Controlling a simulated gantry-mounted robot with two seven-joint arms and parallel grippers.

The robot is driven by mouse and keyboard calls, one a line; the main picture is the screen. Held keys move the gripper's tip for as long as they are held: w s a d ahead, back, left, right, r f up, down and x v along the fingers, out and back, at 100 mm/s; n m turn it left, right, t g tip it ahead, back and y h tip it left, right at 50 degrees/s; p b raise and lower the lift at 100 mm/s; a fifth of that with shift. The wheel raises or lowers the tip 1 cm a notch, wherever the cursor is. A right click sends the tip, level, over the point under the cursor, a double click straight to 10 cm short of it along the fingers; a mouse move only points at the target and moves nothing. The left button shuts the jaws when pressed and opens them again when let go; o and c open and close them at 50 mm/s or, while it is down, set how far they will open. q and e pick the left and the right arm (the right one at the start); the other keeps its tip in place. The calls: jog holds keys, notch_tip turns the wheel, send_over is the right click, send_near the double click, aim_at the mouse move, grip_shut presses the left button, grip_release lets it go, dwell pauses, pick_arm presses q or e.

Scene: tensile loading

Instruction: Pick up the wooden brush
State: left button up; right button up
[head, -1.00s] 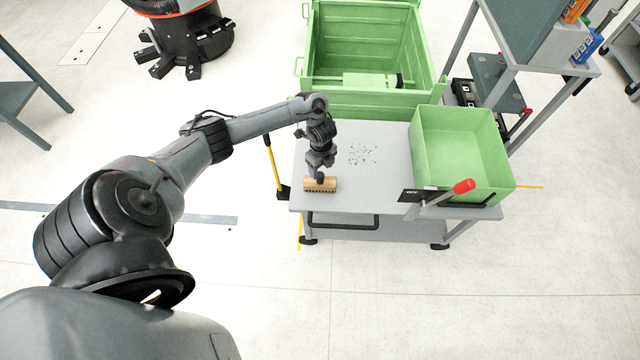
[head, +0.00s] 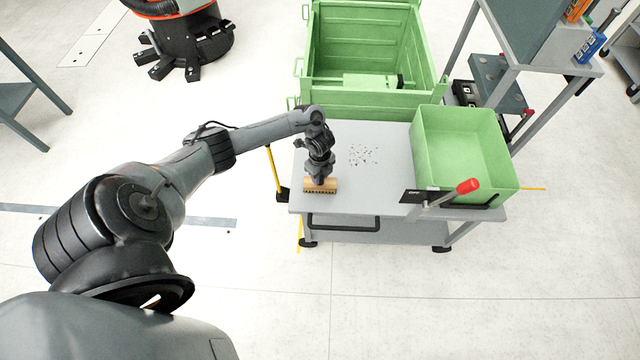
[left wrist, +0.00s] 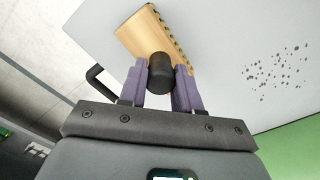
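The wooden brush (head: 321,187) has a tan block body with a dark bristle edge and a black knob handle. It sits near the front left corner of the grey cart top (head: 385,180). My left gripper (head: 319,178) points down over it. In the left wrist view, the purple fingers (left wrist: 167,75) stand on either side of the black knob with no clear gap, so the gripper looks shut on it. The brush body (left wrist: 155,35) shows beyond the fingers, apparently still at the cart surface. My right gripper is not in view.
Small dark crumbs (head: 362,155) lie on the cart right of the brush. An open green bin (head: 463,165) stands on the cart's right side, with a red-ended lever (head: 467,187) in front. A large green crate (head: 310,60) stands behind. The cart's front middle is clear.

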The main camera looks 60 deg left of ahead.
pick_arm(q)
grip_shut()
jog(key=shift+r, duration=0.15)
jog(key=shift+r, duration=0.3)
notch_tip(320, 180, up, 4)
jog(key=shift+r+p, duration=0.1)
jog(key=shift+p, duration=1.1)
jog(key=w+d+r+p, duration=0.1)
jog(key=d+r+p, duration=0.1)
jog(key=d, duration=0.3)
jog(key=w+d+r+p, duration=0.1)
jog(key=d+r, duration=0.3)
jog(key=d, duration=0.2)
jog(key=shift+w+d+p, duration=0.2)
jog(key=shift+w+p, duration=0.15)
